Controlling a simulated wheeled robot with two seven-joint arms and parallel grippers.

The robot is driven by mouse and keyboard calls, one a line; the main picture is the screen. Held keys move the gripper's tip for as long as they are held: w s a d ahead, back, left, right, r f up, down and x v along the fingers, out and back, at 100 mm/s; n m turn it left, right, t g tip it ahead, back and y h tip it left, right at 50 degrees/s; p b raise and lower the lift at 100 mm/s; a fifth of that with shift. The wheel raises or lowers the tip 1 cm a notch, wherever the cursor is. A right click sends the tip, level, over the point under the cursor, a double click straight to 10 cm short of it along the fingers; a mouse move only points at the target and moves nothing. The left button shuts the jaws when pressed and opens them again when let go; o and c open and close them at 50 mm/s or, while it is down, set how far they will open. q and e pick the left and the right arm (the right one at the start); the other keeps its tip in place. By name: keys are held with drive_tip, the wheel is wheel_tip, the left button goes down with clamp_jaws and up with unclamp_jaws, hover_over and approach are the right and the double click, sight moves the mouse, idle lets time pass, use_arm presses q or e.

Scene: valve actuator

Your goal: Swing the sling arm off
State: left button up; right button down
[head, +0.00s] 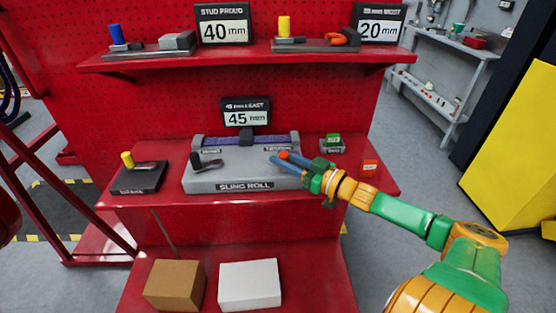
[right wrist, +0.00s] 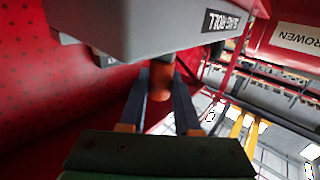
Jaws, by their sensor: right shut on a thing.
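The grey sling roll unit (head: 245,185) sits on the middle red shelf, with a purple roll (head: 222,144) along its back. A dark lever (head: 207,163) lies at its left end. My right gripper (head: 284,161) is at the unit's right end, its blue fingers shut on an orange handle (head: 283,155). The right wrist view shows this orange handle (right wrist: 161,80) between the two fingers (right wrist: 160,100), close beside the grey unit (right wrist: 150,25). What the handle joins to is hidden, so I cannot tell its link to the sling arm. My left gripper is out of view.
A dark block with a yellow knob (head: 127,160) stands left of the unit. A small green-topped block (head: 333,141) and a red box (head: 369,168) stand to the right. A sign (head: 246,113) reads 45 mm. Brown (head: 174,284) and white (head: 249,284) boxes lie below.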

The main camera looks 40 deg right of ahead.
drive_tip(key=shift+s+d+f+n+y, duration=0.1)
drive_tip(key=shift+s+f+n+y, duration=0.1)
drive_tip(key=shift+n+y, duration=0.15)
drive_tip(key=shift+r+y, duration=0.1)
drive_tip(key=shift+y, duration=0.15)
drive_tip(key=c, duration=0.6)
unclamp_jaws()
drive_tip(key=shift+w, duration=0.1)
drive_tip(key=shift+s+d, duration=0.1)
drive_tip(key=shift+s, duration=0.25)
drive_tip(key=p+v, duration=0.3)
drive_tip(key=v, duration=0.3)
drive_tip(key=shift+r, duration=0.1)
drive_tip(key=shift+s+d, duration=0.1)
drive_tip(key=shift+s, duration=0.15)
